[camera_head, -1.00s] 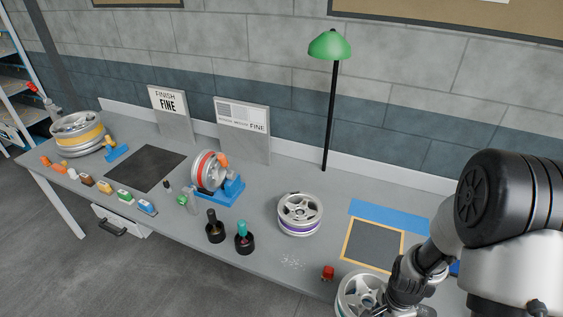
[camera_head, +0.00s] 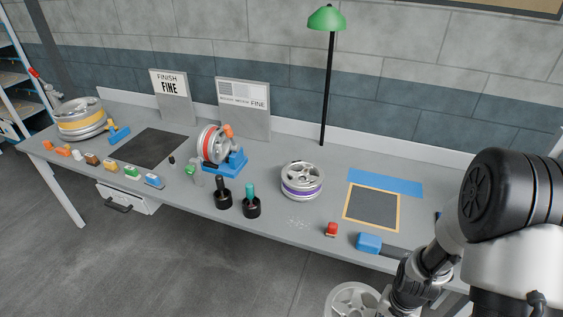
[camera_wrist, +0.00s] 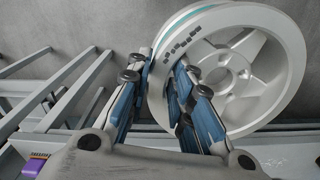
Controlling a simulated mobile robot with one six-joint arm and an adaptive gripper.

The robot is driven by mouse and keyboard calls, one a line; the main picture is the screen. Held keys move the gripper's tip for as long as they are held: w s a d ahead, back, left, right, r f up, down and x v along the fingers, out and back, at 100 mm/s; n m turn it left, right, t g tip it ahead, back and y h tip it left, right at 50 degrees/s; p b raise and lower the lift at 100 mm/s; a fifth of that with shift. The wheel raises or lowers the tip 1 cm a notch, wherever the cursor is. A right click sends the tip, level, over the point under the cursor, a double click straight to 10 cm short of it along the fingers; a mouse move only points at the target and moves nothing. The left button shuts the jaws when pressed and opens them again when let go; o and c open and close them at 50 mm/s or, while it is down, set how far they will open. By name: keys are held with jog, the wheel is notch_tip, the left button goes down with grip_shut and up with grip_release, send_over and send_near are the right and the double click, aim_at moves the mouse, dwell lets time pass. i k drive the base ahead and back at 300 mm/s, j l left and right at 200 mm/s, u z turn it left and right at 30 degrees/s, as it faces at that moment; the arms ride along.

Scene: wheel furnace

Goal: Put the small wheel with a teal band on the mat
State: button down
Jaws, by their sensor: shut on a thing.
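My gripper (camera_wrist: 163,80) is shut on the rim of a silver spoked wheel (camera_wrist: 262,75) with a teal band, in the wrist view. The wheel's open spoked face is turned to the right there. In the head view this wheel (camera_head: 348,302) shows at the bottom edge, in front of the bench and partly cut off; its band is not visible there. A dark mat with an orange border (camera_head: 372,207) lies bare at the right of the bench. Another dark, plain mat (camera_head: 152,147) lies bare farther left.
A purple-banded wheel (camera_head: 302,181) lies left of the bordered mat. A red button (camera_head: 331,229) and a blue-ended tool (camera_head: 369,242) are by the front edge. A blue strip (camera_head: 385,182) and a green lamp (camera_head: 327,19) are behind. A red-banded wheel (camera_head: 213,144) stands on a blue stand.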

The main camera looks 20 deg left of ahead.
aim_at(147, 145)
jog(key=i+j, duration=0.1)
jog(key=j, duration=2.75)
jog(key=i+j, duration=0.15)
jog(key=j, duration=1.3)
jog(key=i+j, duration=0.1)
jog(key=j, duration=1.3)
